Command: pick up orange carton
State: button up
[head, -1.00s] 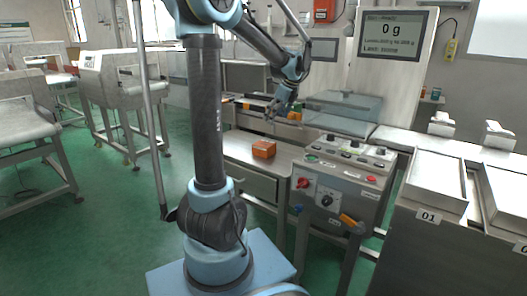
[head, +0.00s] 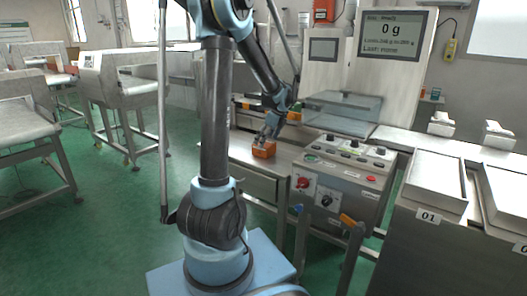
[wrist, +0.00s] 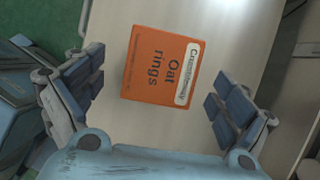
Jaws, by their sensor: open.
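The orange carton (head: 263,150) lies on the metal table (head: 232,150) left of the control panel. In the wrist view the carton (wrist: 161,66) shows a white label and the words "Oat rings". My gripper (head: 264,139) is just above the carton in the head view. In the wrist view my gripper (wrist: 158,98) is open, with one finger pad left and one right of the carton. There is a gap between each pad and the carton, wider on the left at the lower end. The gripper holds nothing.
A control panel (head: 346,160) with knobs and buttons stands right of the table. Behind is a clear guard (head: 343,112). White trays (head: 437,182) are at the right. The tabletop around the carton is bare.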

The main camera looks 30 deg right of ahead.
jog(key=shift+x, duration=2.25)
jog(key=shift+d, duration=0.2)
jog(key=shift+c, duration=0.5)
jog(key=c, duration=1.2)
